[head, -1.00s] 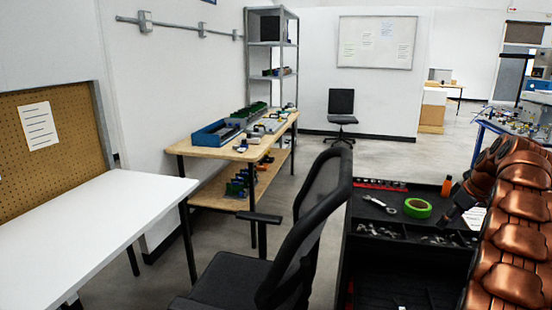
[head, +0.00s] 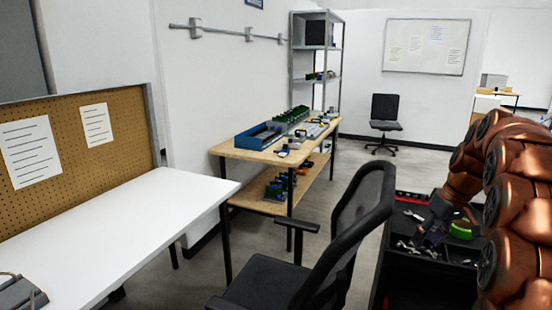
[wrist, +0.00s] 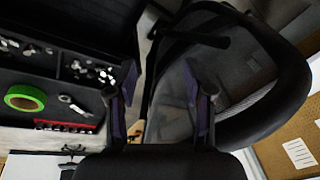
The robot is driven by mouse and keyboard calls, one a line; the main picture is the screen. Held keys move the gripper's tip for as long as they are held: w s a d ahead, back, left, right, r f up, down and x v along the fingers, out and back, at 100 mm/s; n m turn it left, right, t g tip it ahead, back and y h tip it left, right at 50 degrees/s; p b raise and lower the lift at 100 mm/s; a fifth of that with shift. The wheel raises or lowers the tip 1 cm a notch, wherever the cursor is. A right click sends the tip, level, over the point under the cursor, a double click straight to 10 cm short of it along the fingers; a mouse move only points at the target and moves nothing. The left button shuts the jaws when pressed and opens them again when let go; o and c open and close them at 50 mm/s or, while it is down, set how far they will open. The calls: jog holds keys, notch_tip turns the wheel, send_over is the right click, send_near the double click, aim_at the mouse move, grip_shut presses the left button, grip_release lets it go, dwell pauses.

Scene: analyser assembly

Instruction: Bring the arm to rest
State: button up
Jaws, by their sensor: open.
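My copper-coloured arm rises at the right of the head view and bends down over a black tool cart. My gripper (head: 432,237) hangs low at the arm's end, in front of the cart's top as seen from the head. In the wrist view my gripper (wrist: 162,102) has its two purple-padded fingers spread apart, with nothing between them. The black mesh chair back (wrist: 235,75) lies beyond and to the right of the fingers there. The cart's tray (wrist: 60,85) lies to the left.
The cart holds a green tape roll (wrist: 25,97), a wrench (wrist: 73,104) and small metal parts. The office chair (head: 345,235) stands close beside the cart. A white table (head: 130,235) is at left and a wooden bench (head: 245,152) behind. Open floor lies towards the far chair (head: 385,122).

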jog(key=s+a+r+m+g+p, duration=0.1)
jog(key=s+a+g+p, duration=0.15)
jog(key=s+a, duration=1.4)
jog(key=s+a+f+p, duration=0.1)
jog(key=s+a, duration=0.1)
jog(key=s, duration=0.3)
jog(key=s+a+f+g+h+p, duration=0.1)
jog(key=s+a+f, duration=0.1)
jog(key=s, duration=0.4)
jog(key=s+a+f+h+p, duration=0.1)
jog(key=s+a, duration=0.3)
jog(key=s, duration=0.2)
jog(key=shift+s+f, duration=0.15)
jog(key=shift+s, duration=0.1)
jog(key=shift+c, duration=0.9)
